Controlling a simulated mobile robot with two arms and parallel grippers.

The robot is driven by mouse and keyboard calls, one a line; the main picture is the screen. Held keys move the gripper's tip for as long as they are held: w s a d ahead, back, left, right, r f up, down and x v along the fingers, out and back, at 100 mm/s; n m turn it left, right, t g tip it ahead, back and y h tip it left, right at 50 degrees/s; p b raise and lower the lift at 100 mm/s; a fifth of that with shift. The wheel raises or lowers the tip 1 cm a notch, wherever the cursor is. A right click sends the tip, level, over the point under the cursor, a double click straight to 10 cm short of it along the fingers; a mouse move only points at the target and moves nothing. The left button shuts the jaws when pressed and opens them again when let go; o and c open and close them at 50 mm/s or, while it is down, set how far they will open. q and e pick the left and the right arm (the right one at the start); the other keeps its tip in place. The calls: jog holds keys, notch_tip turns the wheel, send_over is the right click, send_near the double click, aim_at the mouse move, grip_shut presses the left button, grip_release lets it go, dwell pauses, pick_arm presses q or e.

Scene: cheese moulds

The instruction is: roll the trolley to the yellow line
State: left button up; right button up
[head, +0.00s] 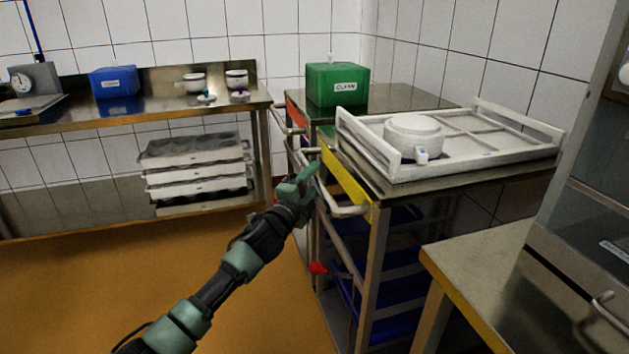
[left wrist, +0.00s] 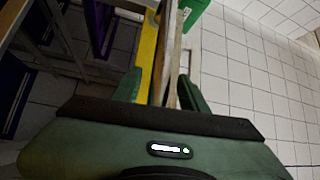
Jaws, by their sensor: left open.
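The trolley (head: 376,245) is a metal frame with a yellow end strip (head: 345,175) and a pale bar handle (head: 343,210) on its left end. My left gripper (head: 308,177) is open at the far part of that handle. In the left wrist view, the fingers of my left gripper (left wrist: 160,90) stand apart, with the yellow strip (left wrist: 147,58) and a metal bar showing between them. I cannot tell whether they touch the bar. I cannot make out a yellow line on the floor. My right gripper is out of view.
A white rack (head: 470,155) with a round white mould (head: 413,132) lies on the trolley top; blue crates (head: 400,272) sit below. A green box (head: 337,84) stands behind. A metal bench (head: 490,270) is close at right. Orange floor (head: 150,275) is open at left.

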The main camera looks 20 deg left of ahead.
pick_arm(q)
grip_shut()
jog(key=shift+f, duration=0.1)
dwell(1.3)
